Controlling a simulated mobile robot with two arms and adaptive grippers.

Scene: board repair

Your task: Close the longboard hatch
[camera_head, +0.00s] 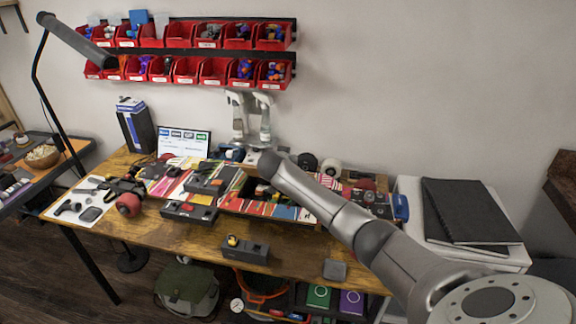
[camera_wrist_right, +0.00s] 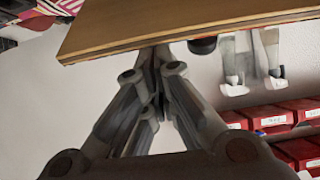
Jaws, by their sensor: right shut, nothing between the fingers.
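The longboard (camera_head: 265,209) with colourful graphics lies across the middle of the workbench. A dark opening shows in its middle part. My right arm reaches over the bench from the lower right, and its gripper is at the back of the longboard, mostly hidden behind the wrist in the head view. In the right wrist view the right gripper (camera_wrist_right: 154,58) has its fingers together, empty, close to the edge of a wooden panel (camera_wrist_right: 190,22). I cannot tell whether this panel is the hatch or the bench. My left gripper is not in view.
A dark box (camera_head: 245,249) sits at the front. A white cabinet (camera_head: 415,245) with black folders (camera_head: 465,210) stands right.

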